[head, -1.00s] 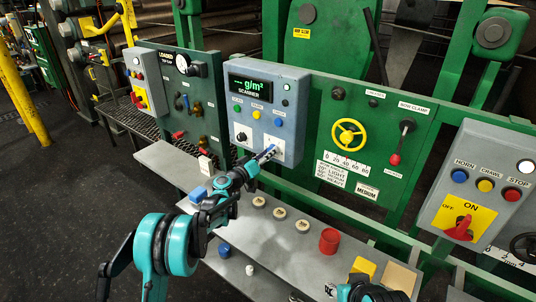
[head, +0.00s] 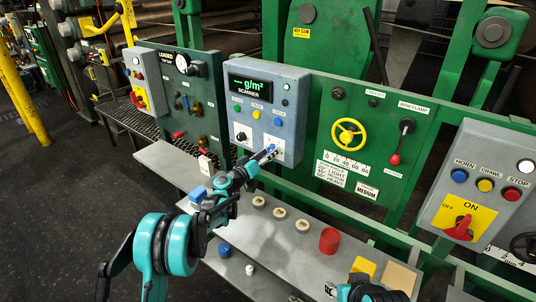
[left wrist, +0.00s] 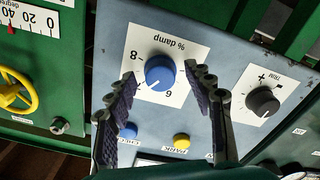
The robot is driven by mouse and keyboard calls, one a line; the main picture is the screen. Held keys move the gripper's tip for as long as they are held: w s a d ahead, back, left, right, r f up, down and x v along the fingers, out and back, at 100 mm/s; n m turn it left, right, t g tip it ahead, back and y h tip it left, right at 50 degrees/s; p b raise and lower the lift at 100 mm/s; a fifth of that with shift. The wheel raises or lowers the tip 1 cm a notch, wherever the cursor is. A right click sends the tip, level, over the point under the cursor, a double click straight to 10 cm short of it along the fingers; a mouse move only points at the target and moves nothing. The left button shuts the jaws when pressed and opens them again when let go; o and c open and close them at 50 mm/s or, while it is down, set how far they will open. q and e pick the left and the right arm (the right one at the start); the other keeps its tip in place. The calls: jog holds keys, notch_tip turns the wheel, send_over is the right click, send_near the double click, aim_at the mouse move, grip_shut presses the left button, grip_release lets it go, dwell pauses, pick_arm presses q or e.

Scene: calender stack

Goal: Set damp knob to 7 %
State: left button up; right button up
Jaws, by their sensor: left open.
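The damp knob (left wrist: 160,72) is a round blue dial with a white pointer line, on a white plate marked "% damp". In the left wrist view it appears upside down, with its pointer towards the lower left. The exact reading is hard to tell. My left gripper (left wrist: 163,76) is open, with one dark finger on each side of the knob; I cannot tell whether they touch it. In the head view my left gripper (head: 266,153) is at the lower right of the grey scanner panel (head: 288,92) and largely covers the knob.
A dark trim knob (left wrist: 263,102) is beside the damp plate. Blue and yellow buttons (left wrist: 181,141) are on the same panel. A yellow handwheel (head: 347,134) is to the right. Below, the grey shelf (head: 170,165) carries several small round items and a red cylinder (head: 329,240).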

pick_arm(q)
jog(key=v, duration=1.2)
jog(key=s+r+g+y, duration=0.2)
jog(key=s, duration=0.7)
jog(key=s+r+g+y, duration=0.1)
jog(key=s+r+g, duration=0.15)
jog(key=s, duration=0.65)
jog(key=s+a+f+g+y, duration=0.1)
jog(key=s+a+f+y, duration=0.1)
jog(key=s, duration=0.5)
jog(key=s+a+f+n+g+y, duration=0.1)
jog(key=s+a+f+y, duration=0.2)
jog(key=s+a, duration=0.2)
jog(key=s+a+f+g+y, duration=0.1)
jog(key=s+a+f+y, duration=0.1)
jog(key=s, duration=0.9)
jog(key=shift+a+f+y, duration=0.3)
jog(key=shift+a+f, duration=0.2)
jog(key=shift+a, duration=0.2)
